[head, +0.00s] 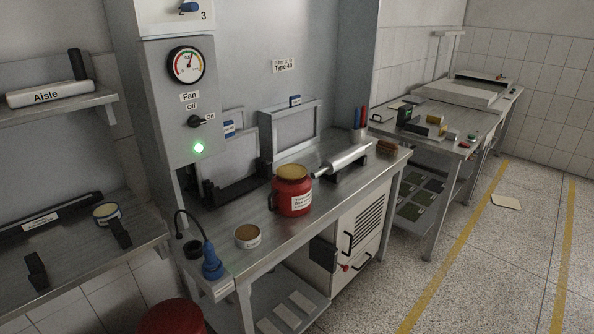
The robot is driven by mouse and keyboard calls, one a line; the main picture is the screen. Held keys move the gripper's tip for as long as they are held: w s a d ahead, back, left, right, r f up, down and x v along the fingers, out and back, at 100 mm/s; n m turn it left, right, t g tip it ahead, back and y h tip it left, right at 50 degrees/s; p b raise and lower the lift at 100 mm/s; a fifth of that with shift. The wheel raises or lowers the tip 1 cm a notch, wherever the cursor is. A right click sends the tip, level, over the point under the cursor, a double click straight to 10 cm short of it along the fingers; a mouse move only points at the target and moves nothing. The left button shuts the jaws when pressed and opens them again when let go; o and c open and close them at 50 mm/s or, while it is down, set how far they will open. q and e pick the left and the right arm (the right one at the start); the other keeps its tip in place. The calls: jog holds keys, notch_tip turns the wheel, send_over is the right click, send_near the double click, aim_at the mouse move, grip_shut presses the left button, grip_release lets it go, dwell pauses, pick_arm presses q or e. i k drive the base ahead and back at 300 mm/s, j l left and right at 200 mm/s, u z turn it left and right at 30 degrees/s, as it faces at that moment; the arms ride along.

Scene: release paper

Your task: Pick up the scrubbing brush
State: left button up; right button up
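A small brown block that looks like the scrubbing brush (387,148) lies at the far right end of the metal workbench (215,217) in the head view. It is close to the bench's right edge, to the right of a silver roller (343,161). It is small in the picture, so its bristles are hard to make out. Neither of my grippers shows in this view.
A red can (292,197), a small tan-filled tub (247,236) and a blue corded tool (211,262) stand on the bench. A shelf (80,253) is at left. A second table (447,112) stands beyond the bench. Speckled floor (480,270) at right is largely clear.

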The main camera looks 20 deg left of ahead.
aim_at(390, 147)
jog(key=i+z, duration=0.15)
jog(key=i, duration=0.7)
jog(key=i+z, duration=0.2)
jog(key=i, duration=0.65)
